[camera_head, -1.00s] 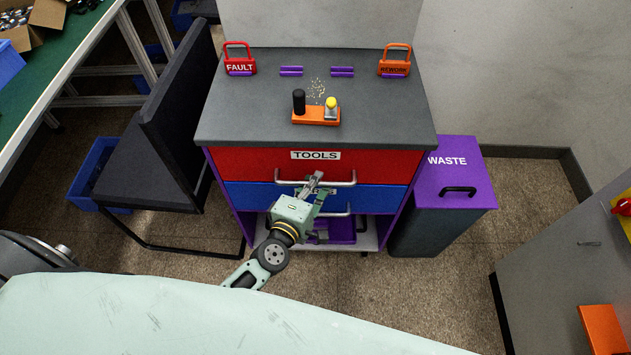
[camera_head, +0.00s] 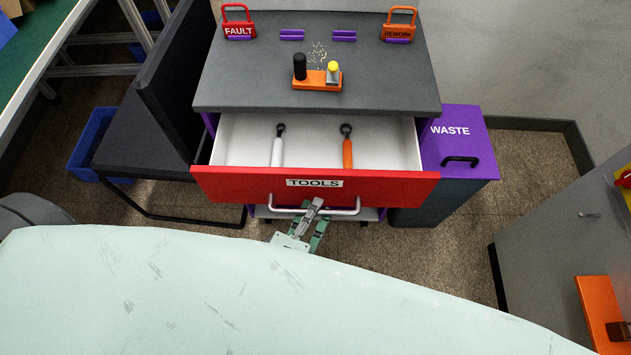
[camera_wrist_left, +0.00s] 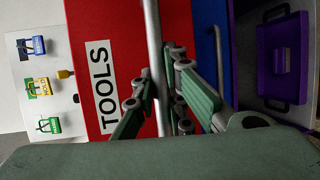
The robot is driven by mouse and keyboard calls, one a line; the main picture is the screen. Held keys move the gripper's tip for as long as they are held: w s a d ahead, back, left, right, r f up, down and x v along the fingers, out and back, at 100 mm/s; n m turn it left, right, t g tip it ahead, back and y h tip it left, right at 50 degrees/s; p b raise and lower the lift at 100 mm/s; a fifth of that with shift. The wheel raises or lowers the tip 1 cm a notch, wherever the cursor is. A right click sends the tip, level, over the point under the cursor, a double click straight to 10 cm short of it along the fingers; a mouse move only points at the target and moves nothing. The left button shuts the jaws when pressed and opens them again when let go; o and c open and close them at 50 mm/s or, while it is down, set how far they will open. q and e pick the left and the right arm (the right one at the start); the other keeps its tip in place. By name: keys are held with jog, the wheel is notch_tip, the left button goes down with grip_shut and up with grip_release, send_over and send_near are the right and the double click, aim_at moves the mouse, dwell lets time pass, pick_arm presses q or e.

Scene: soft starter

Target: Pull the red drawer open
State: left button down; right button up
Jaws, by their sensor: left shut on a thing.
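The red drawer (camera_head: 230,187), labelled TOOLS, stands pulled well out of the grey-topped cabinet. Inside its white tray lie a white-handled tool (camera_head: 277,150) and an orange-handled tool (camera_head: 347,150). My left gripper (camera_head: 313,207) is at the middle of the drawer's silver bar handle (camera_head: 345,211). In the left wrist view the fingers (camera_wrist_left: 155,85) are shut around the handle bar (camera_wrist_left: 153,35), beside the TOOLS label. My right gripper is not in view.
A dark chair (camera_head: 160,110) stands close at the left of the cabinet. A purple-lidded waste bin (camera_head: 460,135) stands at the right. On the cabinet top (camera_head: 260,80) are an orange block with two knobs (camera_head: 317,80) and two lock-shaped signs.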

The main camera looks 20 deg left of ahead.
pick_arm(q)
jog(key=s+d, duration=0.2)
jog(key=s, duration=0.4)
jog(key=shift+s, duration=0.4)
jog(key=c, duration=1.8)
grip_release()
jog(key=v, duration=1.2)
